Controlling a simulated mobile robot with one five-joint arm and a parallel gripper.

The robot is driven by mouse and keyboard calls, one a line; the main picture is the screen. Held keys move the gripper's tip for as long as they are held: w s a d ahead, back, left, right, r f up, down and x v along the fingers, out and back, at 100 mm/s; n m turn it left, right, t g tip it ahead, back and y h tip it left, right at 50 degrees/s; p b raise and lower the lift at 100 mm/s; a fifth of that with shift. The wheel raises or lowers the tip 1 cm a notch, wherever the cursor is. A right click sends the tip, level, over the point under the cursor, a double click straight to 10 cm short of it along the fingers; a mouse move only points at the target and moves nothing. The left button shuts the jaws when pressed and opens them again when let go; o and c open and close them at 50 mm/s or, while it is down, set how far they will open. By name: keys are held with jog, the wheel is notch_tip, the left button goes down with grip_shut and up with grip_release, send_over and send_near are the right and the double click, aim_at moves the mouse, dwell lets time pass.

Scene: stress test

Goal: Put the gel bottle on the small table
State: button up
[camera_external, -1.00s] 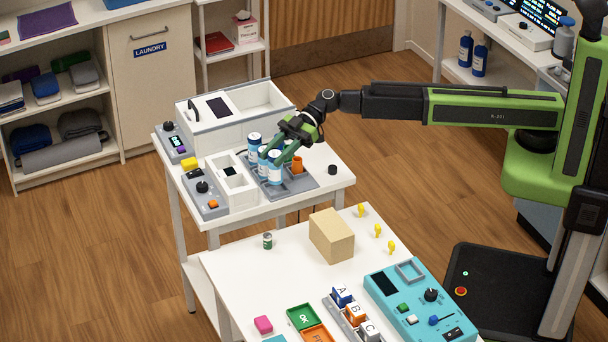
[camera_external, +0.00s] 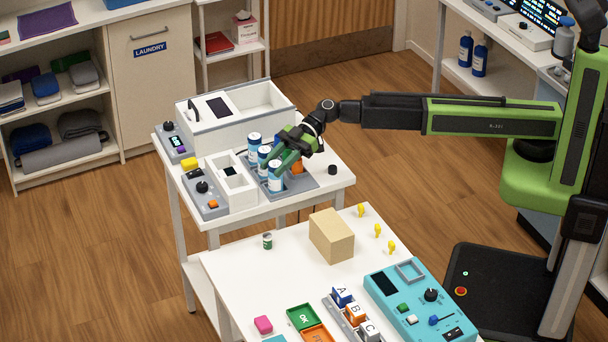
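Three white-and-blue bottles stand upright in a grey tray (camera_external: 308,186) on the white table (camera_external: 336,178) at the back: a rear one (camera_external: 254,142), a middle one (camera_external: 263,156) and a front one (camera_external: 275,180). Two dark blue bottles (camera_external: 479,60) stand on the shelf at the right. I cannot tell which is the gel bottle. My gripper (camera_external: 277,161) is over the tray, its green fingers pointing down-left beside the middle and front bottles. The fingers overlap the bottles in the picture, so contact and grip are unclear.
An orange item (camera_external: 297,167) is in the tray by my gripper, and a small black cylinder (camera_external: 332,169) stands right of it. A white bin (camera_external: 232,185) is left of the tray. The nearer white table (camera_external: 300,262) holds a tan box (camera_external: 331,235) and a teal panel (camera_external: 412,305).

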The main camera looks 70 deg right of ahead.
jog(key=o, duration=0.5)
jog(key=p+v, duration=0.5)
jog(key=v, duration=1.2)
jog(key=s+d+f+m, duration=0.1)
jog(key=f, duration=0.1)
jog(key=s+d+f+m+g+h+b, duration=0.1)
jog(key=d, duration=0.1)
jog(key=s+d+f+m, duration=0.1)
jog(key=d+f, duration=0.1)
jog(key=shift+d+f+g+b, duration=0.1)
jog(key=shift+f+g+b, duration=0.2)
jog(key=shift+b, duration=0.1)
jog(key=s+d+f+m+g+h+p, duration=0.1)
jog(key=s+d+f+m+g+h, duration=0.1)
jog(key=s+d+f+m+h, duration=0.6)
jog(key=s+d+f+m+g+h+p, duration=0.2)
jog(key=s+d+h, duration=0.2)
jog(key=d, duration=0.8)
notch_tip(320, 180, up, 16)
jog(key=p, duration=1.5)
jog(key=shift+d+p, duration=0.2)
jog(key=shift+p, duration=0.2)
